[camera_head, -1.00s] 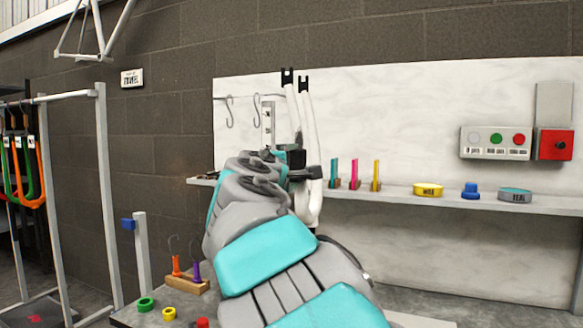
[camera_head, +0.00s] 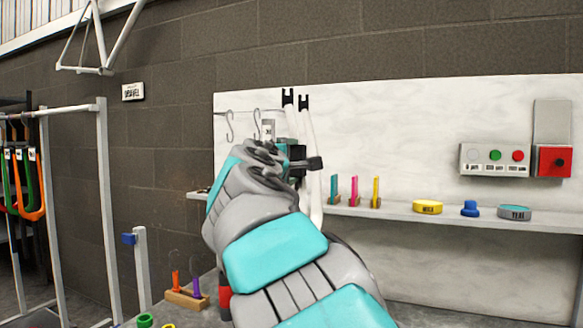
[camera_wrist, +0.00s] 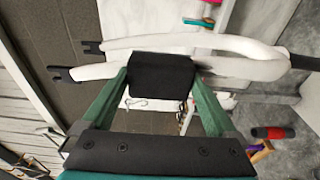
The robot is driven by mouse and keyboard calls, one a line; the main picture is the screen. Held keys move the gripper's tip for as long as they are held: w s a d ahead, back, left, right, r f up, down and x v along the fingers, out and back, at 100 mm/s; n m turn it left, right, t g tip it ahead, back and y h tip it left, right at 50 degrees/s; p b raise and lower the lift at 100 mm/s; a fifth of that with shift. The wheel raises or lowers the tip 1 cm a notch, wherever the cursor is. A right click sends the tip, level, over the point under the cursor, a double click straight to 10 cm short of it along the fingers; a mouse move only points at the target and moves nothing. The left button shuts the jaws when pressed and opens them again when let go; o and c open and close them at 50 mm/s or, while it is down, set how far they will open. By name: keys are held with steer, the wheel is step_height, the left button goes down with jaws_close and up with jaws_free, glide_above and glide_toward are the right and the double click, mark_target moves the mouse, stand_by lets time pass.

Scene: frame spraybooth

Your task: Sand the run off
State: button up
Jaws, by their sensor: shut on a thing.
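My gripper (camera_wrist: 160,80) is shut on a black block (camera_wrist: 163,72), held between its green fingers in the wrist view. A white two-legged fork (camera_wrist: 225,45) with black slotted ends lies just beyond the block, which covers part of one leg. I cannot tell whether block and fork touch. In the head view the fork (camera_head: 314,150) stands upright before the white panel, slotted ends up, and my gripper (camera_head: 300,164) is in front of its legs. My arm hides the lower fork. No run can be made out on the paint.
A shelf (camera_head: 395,211) carries teal, pink and yellow upright pieces, a yellow tape roll (camera_head: 428,206), a blue knob (camera_head: 470,208) and a teal roll (camera_head: 514,212). Hooks (camera_head: 229,125) hang left of the fork. A wooden holder (camera_head: 186,299) and a red-black cylinder (camera_wrist: 272,132) are lower down.

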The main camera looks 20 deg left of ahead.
mark_target(293, 146)
steer(key=shift+d+r, duration=0.1)
steer(key=shift+r, duration=1.6)
steer(key=shift+w, duration=0.1)
step_height(293, 146, down, 15)
steer(key=b, duration=0.9)
steer(key=shift+b, duration=0.3)
steer(key=shift+s+r, duration=0.15)
steer(key=shift+s, duration=0.1)
steer(key=shift+s+a+r+b, duration=0.1)
steer(key=shift+s+a+b, duration=0.05)
steer(key=shift+s, duration=1.35)
steer(key=shift+s+a+b, duration=0.15)
steer(key=shift+s, duration=1.3)
